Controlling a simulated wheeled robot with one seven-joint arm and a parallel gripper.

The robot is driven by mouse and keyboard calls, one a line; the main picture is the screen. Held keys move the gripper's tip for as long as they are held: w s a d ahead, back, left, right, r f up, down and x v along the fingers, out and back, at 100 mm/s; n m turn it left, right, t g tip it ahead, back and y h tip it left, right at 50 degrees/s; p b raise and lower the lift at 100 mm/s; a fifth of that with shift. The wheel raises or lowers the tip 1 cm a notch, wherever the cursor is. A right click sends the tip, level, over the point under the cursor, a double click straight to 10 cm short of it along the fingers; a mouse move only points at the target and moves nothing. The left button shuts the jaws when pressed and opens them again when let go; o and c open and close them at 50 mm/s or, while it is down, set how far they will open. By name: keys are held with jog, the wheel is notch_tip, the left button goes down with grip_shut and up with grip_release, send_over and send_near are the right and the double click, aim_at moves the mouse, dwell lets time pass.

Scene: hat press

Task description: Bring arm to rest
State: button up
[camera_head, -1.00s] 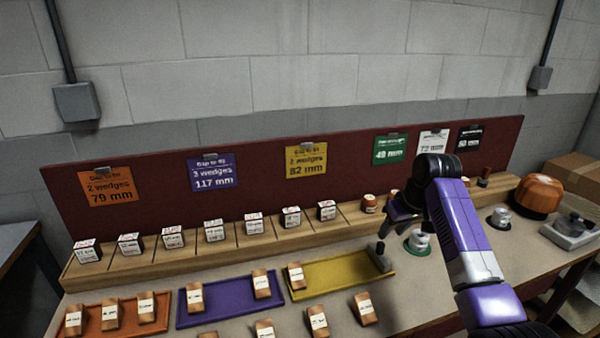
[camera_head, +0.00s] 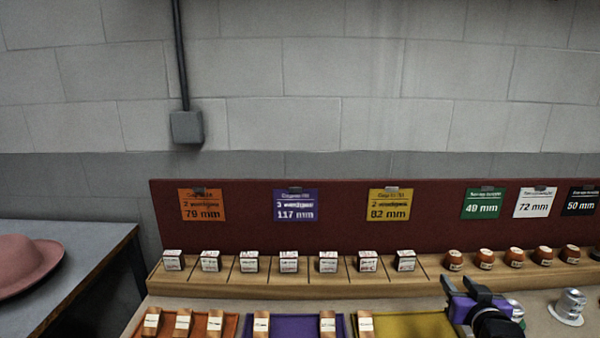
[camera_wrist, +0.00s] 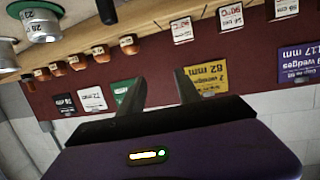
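My gripper (camera_head: 469,290) shows at the lower right in the head view, over the right end of the yellow tray (camera_head: 400,328) as seen there. Its purple wrist is in view; most of my arm is out of frame. In the wrist view the two dark fingers (camera_wrist: 160,92) stand apart with nothing between them. Behind them are the shelf and the dark red board, upside down.
Orange (camera_head: 228,330) and purple (camera_head: 285,330) trays with wedges lie on the bench. A shelf (camera_head: 300,284) holds several white blocks and brown knobs. A metal piece (camera_head: 568,305) stands at right. A pink hat (camera_head: 25,262) lies on the left table (camera_head: 95,240).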

jog(key=shift+m+t, duration=0.3)
jog(key=shift+t, duration=0.6)
jog(key=s+a+f, duration=0.1)
jog(key=s, duration=0.2)
jog(key=s+a+f, duration=0.1)
jog(key=s+a, duration=0.1)
jog(key=s, duration=0.1)
jog(key=s+a+f, duration=0.1)
jog(key=s+a, duration=0.1)
jog(key=s, duration=0.1)
jog(key=shift+s+a+f, duration=0.1)
jog(key=shift+s+f, duration=0.05)
jog(key=shift+s, duration=0.1)
jog(key=s+a+n, duration=0.1)
jog(key=s+a, duration=0.3)
jog(key=s, duration=1)
jog(key=s+a+g+y, duration=0.1)
jog(key=s+a, duration=0.2)
jog(key=s, duration=1.2)
jog(key=s+a+f+n+g+y, duration=0.1)
jog(key=s+a, duration=0.3)
jog(key=s, duration=1)
jog(key=shift+s+a+n, duration=0.25)
jog(key=shift+a+n, duration=0.05)
